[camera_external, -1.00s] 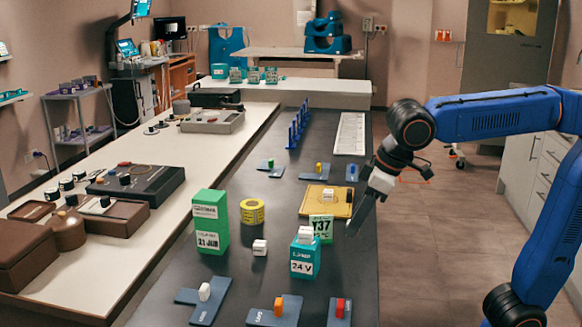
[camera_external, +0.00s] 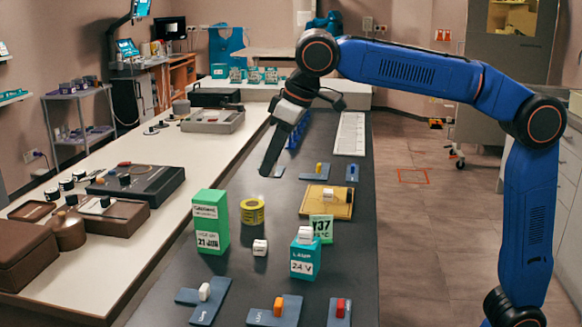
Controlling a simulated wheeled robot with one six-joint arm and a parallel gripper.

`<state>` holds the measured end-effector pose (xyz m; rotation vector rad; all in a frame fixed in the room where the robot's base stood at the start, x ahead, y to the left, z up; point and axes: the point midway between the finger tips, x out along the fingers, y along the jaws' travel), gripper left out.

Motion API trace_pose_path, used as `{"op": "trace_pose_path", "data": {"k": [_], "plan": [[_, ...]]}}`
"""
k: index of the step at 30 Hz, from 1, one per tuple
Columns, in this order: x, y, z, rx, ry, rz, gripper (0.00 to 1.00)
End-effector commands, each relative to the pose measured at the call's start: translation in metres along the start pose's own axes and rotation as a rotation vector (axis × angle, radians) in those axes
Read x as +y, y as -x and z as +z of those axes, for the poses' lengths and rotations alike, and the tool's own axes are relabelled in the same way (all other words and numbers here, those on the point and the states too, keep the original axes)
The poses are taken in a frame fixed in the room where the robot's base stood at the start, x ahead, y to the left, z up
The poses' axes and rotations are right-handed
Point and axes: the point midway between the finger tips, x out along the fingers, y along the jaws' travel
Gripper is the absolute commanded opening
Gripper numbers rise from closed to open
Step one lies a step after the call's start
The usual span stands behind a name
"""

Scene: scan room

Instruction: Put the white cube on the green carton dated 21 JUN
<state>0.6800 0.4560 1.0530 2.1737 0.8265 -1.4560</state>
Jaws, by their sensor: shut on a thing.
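The green carton with the 21 JUN label (camera_external: 210,240) stands upright on the left side of the dark table. My gripper (camera_external: 266,170) points down over the table, beyond the green carton and the yellow roll in the picture. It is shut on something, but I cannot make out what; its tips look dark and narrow. It hides most of a small blue plate behind it.
A yellow tape roll (camera_external: 252,211) stands beside the carton. A second green carton (camera_external: 322,230) stands behind the teal one, near a yellow board (camera_external: 340,205). Blue plates with coloured pegs (camera_external: 279,305) lie at the front.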

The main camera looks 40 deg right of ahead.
Motion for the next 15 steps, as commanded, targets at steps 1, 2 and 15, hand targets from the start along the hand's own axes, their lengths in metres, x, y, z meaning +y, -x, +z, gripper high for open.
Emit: {"op": "trace_pose_path", "data": {"k": [1, 2, 15], "plan": [[-0.001, -0.001, -0.015, 0.001, 0.002, -0.001, 0.01], [-0.001, -0.002, -0.022, -0.001, 0.004, -0.002, 0.01], [0.0, -0.013, -0.119, 0.002, 0.037, -0.017, 0.01]]}}
